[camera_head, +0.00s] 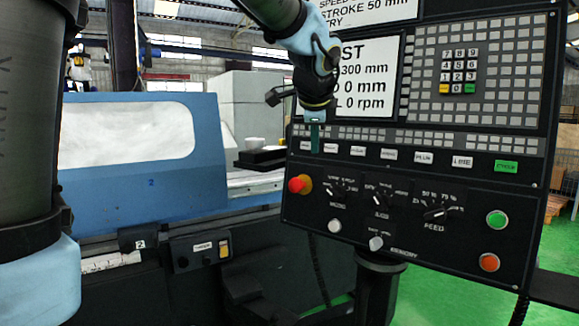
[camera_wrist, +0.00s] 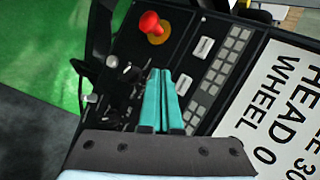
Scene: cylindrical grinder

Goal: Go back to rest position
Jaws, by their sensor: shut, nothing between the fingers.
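My gripper (camera_head: 315,138) hangs in front of the left part of the machine's control panel (camera_head: 455,185) in the head view, pointing down. In the wrist view its two teal fingers (camera_wrist: 160,75) are side by side and closed, with nothing between them. A red emergency stop knob (camera_head: 296,185) sits on the panel below and to the left of the gripper. The knob also shows in the wrist view (camera_wrist: 150,22), beyond the fingertips. I cannot tell whether the fingers touch the panel.
The panel carries a white display (camera_head: 368,78), grey keys, dials, a green button (camera_head: 497,219) and an orange button (camera_head: 489,262). A blue machine cover (camera_head: 150,200) stands at the left. Green floor (camera_head: 440,290) shows beneath the panel.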

